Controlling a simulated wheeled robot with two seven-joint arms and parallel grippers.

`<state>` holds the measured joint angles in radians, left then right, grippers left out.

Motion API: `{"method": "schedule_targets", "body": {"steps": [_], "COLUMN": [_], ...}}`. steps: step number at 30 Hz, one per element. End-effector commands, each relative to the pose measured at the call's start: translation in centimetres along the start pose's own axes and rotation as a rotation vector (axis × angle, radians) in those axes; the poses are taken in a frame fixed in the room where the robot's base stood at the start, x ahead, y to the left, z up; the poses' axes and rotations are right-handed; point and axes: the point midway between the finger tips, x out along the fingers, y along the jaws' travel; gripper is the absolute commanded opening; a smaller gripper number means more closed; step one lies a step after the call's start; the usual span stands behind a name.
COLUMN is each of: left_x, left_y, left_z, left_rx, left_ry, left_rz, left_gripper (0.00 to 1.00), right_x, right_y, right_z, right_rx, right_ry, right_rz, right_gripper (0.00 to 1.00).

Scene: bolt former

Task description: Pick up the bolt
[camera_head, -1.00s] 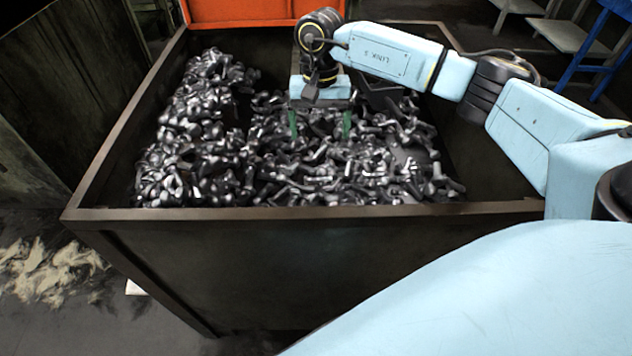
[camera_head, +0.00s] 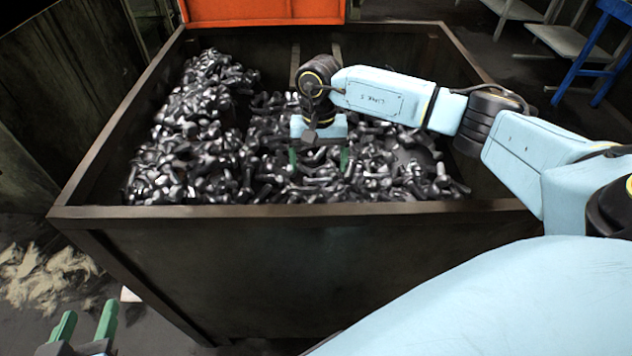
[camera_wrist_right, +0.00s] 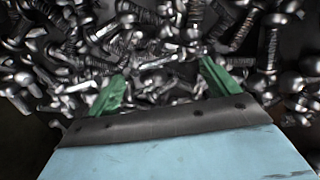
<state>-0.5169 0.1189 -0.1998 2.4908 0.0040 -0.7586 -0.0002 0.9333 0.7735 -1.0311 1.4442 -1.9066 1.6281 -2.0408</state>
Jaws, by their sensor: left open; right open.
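Many shiny dark metal bolts (camera_head: 200,140) lie heaped in a large brown bin (camera_head: 290,212). My right gripper (camera_head: 318,162) reaches into the bin from the right, pointing down at the heap. Its green fingers are apart, with bolts around and below the tips. In the right wrist view, the open right gripper (camera_wrist_right: 162,85) has several bolts (camera_wrist_right: 180,25) ahead of and between its fingers; none is clearly held. Which single bolt is meant cannot be told. My left gripper (camera_head: 85,325) shows at the bottom left, outside the bin, with its green fingers apart and empty.
The bin's near rim runs across in front of my right arm. An orange panel (camera_head: 265,10) stands behind the bin. Grey shelves (camera_head: 570,40) and a blue stand (camera_head: 605,45) are at the back right. Pale debris (camera_head: 45,275) lies on the floor at left.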

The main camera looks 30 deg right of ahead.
Motion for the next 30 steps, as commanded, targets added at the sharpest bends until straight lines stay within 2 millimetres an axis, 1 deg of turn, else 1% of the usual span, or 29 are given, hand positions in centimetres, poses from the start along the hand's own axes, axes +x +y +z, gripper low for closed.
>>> {"method": "schedule_targets", "body": {"steps": [1,6,9,13,20,23,30], "left_x": [0.2,0.1,-0.1,-0.3,-0.3,-0.3,-0.3], "left_y": [0.2,0.7,0.9,1.1,1.1,1.1,1.1], "left_z": [-0.7,-3.4,-4.6,-5.4,-5.5,-5.5,-5.5], "left_rx": [-0.001,-0.003,-0.004,-0.005,-0.005,-0.005,-0.005], "left_ry": [0.049,0.213,0.281,0.326,0.332,0.331,0.331], "left_rz": [0.005,0.018,0.024,0.028,0.028,0.028,0.028], "left_gripper": [0.45,0.45,0.45,0.45,0.45,0.45,0.45], "right_x": [0.7,2.2,2.8,3.1,3.1,3.1,3.1], "right_y": [-0.1,-0.1,-0.1,-0.1,-0.1,-0.1,-0.1], "right_z": [0.1,0.1,0.1,0.1,0.1,0.1,0.1], "right_rx": [0.0,0.0,0.0,0.0,0.0,0.0,0.0], "right_ry": [-0.001,-0.001,-0.001,0.0,0.001,0.001,0.001], "right_rz": [0.0,0.0,0.0,0.0,0.0,0.0,0.0], "right_gripper": [0.87,0.87,0.87,0.87,0.87,0.77,0.46]}}
